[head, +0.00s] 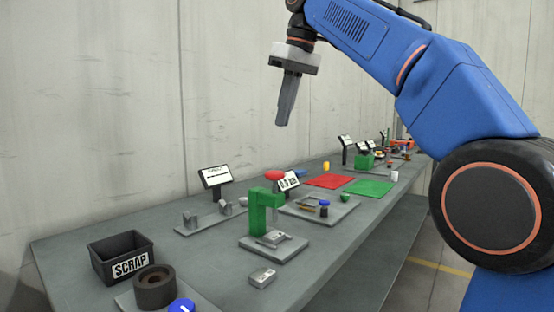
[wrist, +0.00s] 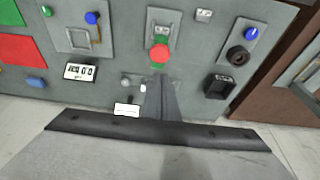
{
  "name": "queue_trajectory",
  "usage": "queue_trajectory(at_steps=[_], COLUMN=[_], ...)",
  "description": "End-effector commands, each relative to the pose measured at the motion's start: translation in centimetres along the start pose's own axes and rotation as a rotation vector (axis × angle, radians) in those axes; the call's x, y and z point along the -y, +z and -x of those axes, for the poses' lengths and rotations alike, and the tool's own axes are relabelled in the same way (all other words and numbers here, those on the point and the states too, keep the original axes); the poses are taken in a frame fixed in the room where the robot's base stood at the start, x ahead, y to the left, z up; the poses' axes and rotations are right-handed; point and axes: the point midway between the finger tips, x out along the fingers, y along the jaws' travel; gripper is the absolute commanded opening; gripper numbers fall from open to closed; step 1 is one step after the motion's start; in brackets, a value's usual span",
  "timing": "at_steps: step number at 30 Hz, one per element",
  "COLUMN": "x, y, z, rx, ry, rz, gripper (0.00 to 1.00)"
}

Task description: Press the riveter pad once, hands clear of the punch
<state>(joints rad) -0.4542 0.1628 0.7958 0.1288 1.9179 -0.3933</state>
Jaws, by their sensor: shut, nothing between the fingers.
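The riveter is a green C-shaped frame (head: 257,212) on a grey plate, with a round red pad (head: 274,175) on top. A small metal piece (head: 273,239) lies on the plate under its overhanging arm. In the wrist view the red pad (wrist: 159,54) appears from above, partly covering the green frame (wrist: 161,35). My gripper (head: 283,123) is shut and empty, pointing down, well above the bench and apart from the riveter. In the wrist view my gripper's fingers (wrist: 160,85) appear just below the red pad. The punch itself is hidden.
A black SCRAP bin (head: 122,257), a dark ring (head: 154,286) and a blue knob (head: 182,305) are at the near left. A loose metal block (head: 262,278) lies in front of the riveter. A sign (head: 216,176) stands behind; red (head: 330,181) and green (head: 369,187) mats lie beyond.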

Motion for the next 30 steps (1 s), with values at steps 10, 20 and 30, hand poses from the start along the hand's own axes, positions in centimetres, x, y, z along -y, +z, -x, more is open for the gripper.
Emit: queue_trajectory(at_steps=[10,20,30], x=[0.0,0.0,0.0], y=[0.1,0.8,1.1], z=[-5.4,-9.9,-11.3], rx=[0.002,0.0,0.0], ry=[-0.001,0.0,0.0], rz=[0.0,0.0,0.0], gripper=[0.0,0.0,0.0])
